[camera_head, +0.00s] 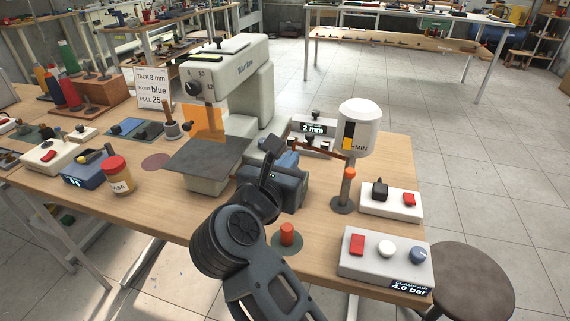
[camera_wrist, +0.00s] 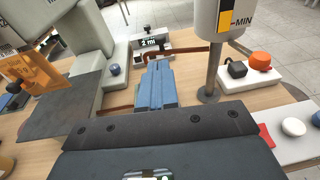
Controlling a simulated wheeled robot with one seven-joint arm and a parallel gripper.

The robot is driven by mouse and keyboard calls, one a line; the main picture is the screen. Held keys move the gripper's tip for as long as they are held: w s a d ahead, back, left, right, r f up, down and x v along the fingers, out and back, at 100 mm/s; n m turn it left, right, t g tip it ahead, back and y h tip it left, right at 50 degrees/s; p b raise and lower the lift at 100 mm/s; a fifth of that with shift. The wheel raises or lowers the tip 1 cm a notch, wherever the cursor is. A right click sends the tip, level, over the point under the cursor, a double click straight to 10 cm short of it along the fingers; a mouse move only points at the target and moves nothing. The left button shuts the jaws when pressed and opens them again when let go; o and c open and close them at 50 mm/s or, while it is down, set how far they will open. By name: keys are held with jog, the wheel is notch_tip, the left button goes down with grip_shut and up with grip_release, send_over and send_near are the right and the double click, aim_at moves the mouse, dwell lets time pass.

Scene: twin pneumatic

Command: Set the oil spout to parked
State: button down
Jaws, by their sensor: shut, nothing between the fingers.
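In the wrist view, the reservoir (camera_wrist: 225,18) is at upper right and the spout (camera_wrist: 188,50) runs left behind my fingertips. My gripper (camera_head: 289,158) is shut and empty, low between the machine and the post. Its blue-grey fingers (camera_wrist: 158,68) point towards the spout. I cannot tell whether they touch it.
The sewing machine (camera_head: 262,95) stands left of my gripper. Switch boxes (camera_head: 391,203) and a clamp air panel (camera_head: 386,262) are right. A red button (camera_head: 287,234) is in front, and a stool (camera_head: 460,282) beside the table.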

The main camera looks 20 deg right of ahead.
aim_at(310, 135)
jog(key=p+x, duration=0.1)
jog(key=x, duration=0.8)
jog(key=shift+w+d, duration=0.1)
jog(key=shift+w, duration=0.1)
jog(key=w+m+g+h+b, duration=0.1)
jog(key=b, duration=0.1)
jog(key=d+m+g+h+b, duration=0.1)
jog(key=b, duration=0.1)
jog(key=shift+w+f, duration=0.3)
jog(key=shift+w, duration=0.1)
jog(key=w+d+m+g+h+b, duration=0.1)
jog(key=g+b, duration=0.1)
jog(key=b, duration=0.1)
jog(key=w+d+m+g+h+b, duration=0.1)
jog(key=m+g+b, duration=0.1)
jog(key=b, duration=0.2)
jog(key=shift+f, duration=0.15)
jog(key=w+d+m+g+h+b, duration=0.1)
jog(key=d+m+g+b, duration=0.3)
jog(key=d+b, duration=0.4)
jog(key=shift+w+d+r+g+h+b, duration=0.4)
jog(key=shift+g+b, duration=0.3)
jog(key=shift+b, duration=1.05)
jog(key=shift+s+d+r, duration=0.1)
jog(key=shift+s, duration=0.1)
